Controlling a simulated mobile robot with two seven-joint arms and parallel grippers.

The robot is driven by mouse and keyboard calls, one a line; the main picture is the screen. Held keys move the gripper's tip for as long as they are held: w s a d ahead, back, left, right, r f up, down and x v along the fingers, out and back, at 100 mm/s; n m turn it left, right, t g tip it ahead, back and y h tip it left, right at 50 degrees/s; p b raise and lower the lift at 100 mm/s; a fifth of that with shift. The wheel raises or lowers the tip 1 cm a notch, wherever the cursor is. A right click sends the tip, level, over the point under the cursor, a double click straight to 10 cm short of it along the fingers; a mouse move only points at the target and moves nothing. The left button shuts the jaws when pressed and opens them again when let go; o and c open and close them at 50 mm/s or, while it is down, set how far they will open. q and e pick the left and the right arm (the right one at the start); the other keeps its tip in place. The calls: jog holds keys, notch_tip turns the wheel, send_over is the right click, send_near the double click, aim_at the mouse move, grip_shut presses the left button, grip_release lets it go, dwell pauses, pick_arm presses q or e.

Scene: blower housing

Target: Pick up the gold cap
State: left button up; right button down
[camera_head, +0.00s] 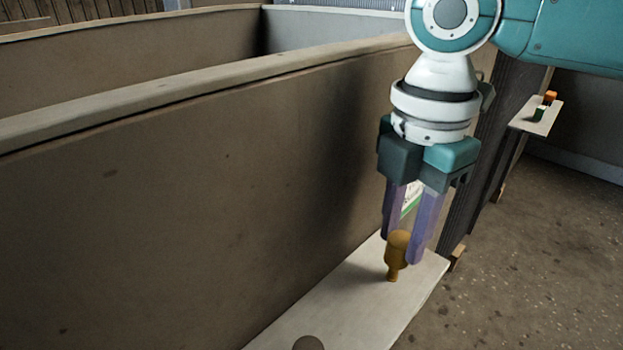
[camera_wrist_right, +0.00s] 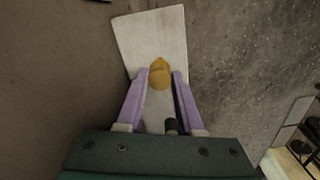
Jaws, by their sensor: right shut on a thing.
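The gold cap (camera_head: 398,246) is a rounded, bottle-like piece with a wide upper part and a narrow lower end. It is upright at the pale ledge (camera_head: 345,300). I cannot tell whether its lower end touches the ledge. My right gripper (camera_head: 404,250) points straight down and is shut on the cap, with one purple finger on each side. In the right wrist view the cap (camera_wrist_right: 159,74) sits between the fingertips (camera_wrist_right: 161,76). My left gripper is not in view.
A tall brown panel wall (camera_head: 190,190) runs along the ledge's left side. A dark round object (camera_head: 308,343) sits at the ledge's near end. A small shelf (camera_head: 526,121) with orange and green items is at the right. Open floor (camera_head: 540,240) lies to the right.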

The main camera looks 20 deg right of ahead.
aim_at(402, 237)
notch_tip(402, 237, up, 17)
jog(key=p, duration=0.4)
jog(key=shift+f, duration=0.1)
